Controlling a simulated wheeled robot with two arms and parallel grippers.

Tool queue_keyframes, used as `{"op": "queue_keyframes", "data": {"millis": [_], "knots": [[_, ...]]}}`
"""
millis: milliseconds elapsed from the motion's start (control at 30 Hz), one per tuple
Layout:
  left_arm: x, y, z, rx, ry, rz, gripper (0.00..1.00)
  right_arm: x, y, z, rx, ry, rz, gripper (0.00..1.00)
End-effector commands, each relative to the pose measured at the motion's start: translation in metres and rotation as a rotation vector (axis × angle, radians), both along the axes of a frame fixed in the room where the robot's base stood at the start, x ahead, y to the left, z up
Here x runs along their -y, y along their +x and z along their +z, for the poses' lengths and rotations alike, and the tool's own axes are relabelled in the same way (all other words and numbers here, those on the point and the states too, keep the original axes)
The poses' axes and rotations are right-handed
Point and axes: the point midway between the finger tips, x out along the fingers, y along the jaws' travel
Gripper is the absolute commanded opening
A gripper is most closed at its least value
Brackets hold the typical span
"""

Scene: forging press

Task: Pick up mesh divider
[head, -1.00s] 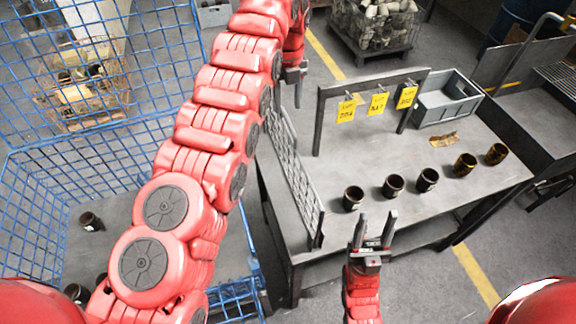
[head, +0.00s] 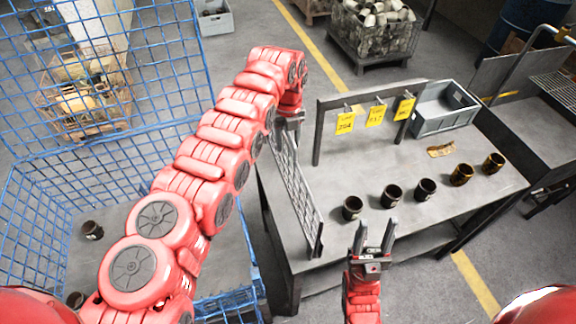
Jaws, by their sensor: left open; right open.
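The mesh divider (head: 297,188) is a grey slatted panel standing upright along the left edge of the grey table (head: 400,153). My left gripper (head: 290,118) points down at the divider's far end. My arm hides part of it, and I cannot tell whether it touches the divider. It is open. My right gripper (head: 374,236) is open and empty, with its two fingers pointing up in front of the table's near edge.
Several dark cups (head: 392,195) stand in a row on the table. A frame with yellow tags (head: 375,116) and a grey bin (head: 446,106) are at the back. A blue wire cage (head: 60,215) with dark cups inside stands left of the table.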

Motion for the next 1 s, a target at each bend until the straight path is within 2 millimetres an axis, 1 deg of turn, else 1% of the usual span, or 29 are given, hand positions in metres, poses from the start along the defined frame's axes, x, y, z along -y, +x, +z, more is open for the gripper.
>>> {"op": "queue_keyframes", "data": {"millis": [67,100,267,300,367,1000], "knots": [[0.0001,0.0003,-0.0004,0.001,0.0,0.0,0.5,0.0,0.0,-0.0009,0.0,0.0,0.0,0.5],[0.0002,0.0002,-0.0004,0.001,0.0,0.0,0.46,0.0,0.0,-0.001,0.0,0.0,0.0,0.5],[0.0002,0.0002,-0.0004,0.0,0.0,0.0,0.18,0.0,0.0,-0.0011,0.0,0.0,0.0,0.5],[0.0002,0.0002,-0.0004,0.0,0.0,0.0,0.1,-0.0001,0.0,-0.001,0.0,0.0,0.0,0.5],[0.0002,0.0002,-0.0003,0.001,0.0,0.0,0.0,0.0,0.0,-0.001,0.0,0.0,0.0,0.5],[0.0002,0.0001,-0.0002,0.0,0.0,0.0,0.0,0.0,0.0,-0.0009,0.0,0.0,0.0,0.5]]}}
